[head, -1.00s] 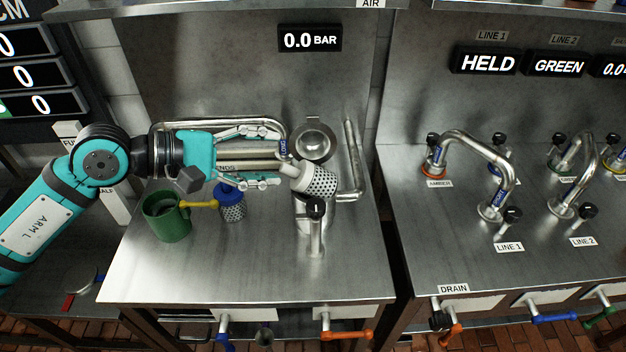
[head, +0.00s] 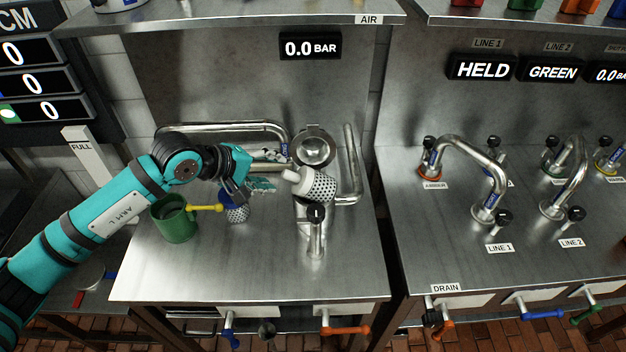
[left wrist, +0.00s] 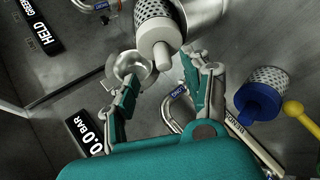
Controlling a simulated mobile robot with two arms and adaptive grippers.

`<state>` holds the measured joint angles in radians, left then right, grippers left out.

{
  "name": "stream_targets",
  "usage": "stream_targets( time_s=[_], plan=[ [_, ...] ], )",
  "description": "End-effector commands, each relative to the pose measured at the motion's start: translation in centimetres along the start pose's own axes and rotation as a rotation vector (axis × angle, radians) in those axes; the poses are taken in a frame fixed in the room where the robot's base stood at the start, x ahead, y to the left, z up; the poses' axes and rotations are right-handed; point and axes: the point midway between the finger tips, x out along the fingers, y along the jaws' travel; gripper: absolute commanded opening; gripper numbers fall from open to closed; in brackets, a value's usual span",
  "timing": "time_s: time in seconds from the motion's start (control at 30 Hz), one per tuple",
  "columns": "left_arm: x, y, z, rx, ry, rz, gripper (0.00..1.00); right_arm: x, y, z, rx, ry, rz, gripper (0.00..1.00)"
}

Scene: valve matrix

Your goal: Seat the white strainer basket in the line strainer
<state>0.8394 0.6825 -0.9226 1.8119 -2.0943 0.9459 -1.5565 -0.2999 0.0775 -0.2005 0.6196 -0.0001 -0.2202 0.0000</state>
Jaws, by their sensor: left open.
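The white strainer basket (head: 319,185) is tilted on its side at the steel line strainer (head: 303,212), its white knob (head: 291,174) toward the left and its perforated part to the right. I cannot tell how far it is in the body. In the left wrist view, the basket (left wrist: 154,12) and its knob (left wrist: 158,50) lie beyond the fingertips. My left gripper (head: 272,170) is just left of the knob, partly hidden by its own wrist. In the left wrist view the fingers (left wrist: 160,73) are spread, with nothing held. My right gripper is out of view.
A round steel bowl-like part (head: 315,147) stands behind the basket. The front bench (head: 210,275) is clear.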

Motion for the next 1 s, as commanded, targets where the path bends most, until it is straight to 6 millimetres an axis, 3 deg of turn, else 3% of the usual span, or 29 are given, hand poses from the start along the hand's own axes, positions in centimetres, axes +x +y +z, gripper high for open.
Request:
stream_targets(
  time_s=[0.27, 0.43, 0.7, 1.0],
  plan=[
    [3.0, 0.0, 0.2, -0.004, -0.003, -0.002, 0.49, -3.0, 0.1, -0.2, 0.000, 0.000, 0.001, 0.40],
    [5.0, -0.3, 0.1, -0.002, -0.002, -0.001, 0.49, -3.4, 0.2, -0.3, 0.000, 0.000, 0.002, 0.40],
    [5.3, -0.5, 0.0, -0.001, 0.000, 0.000, 0.48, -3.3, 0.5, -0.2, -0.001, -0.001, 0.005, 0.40],
    [5.3, -0.5, 0.0, -0.001, 0.000, 0.000, 0.09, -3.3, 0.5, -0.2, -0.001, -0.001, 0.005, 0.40]
  ],
)
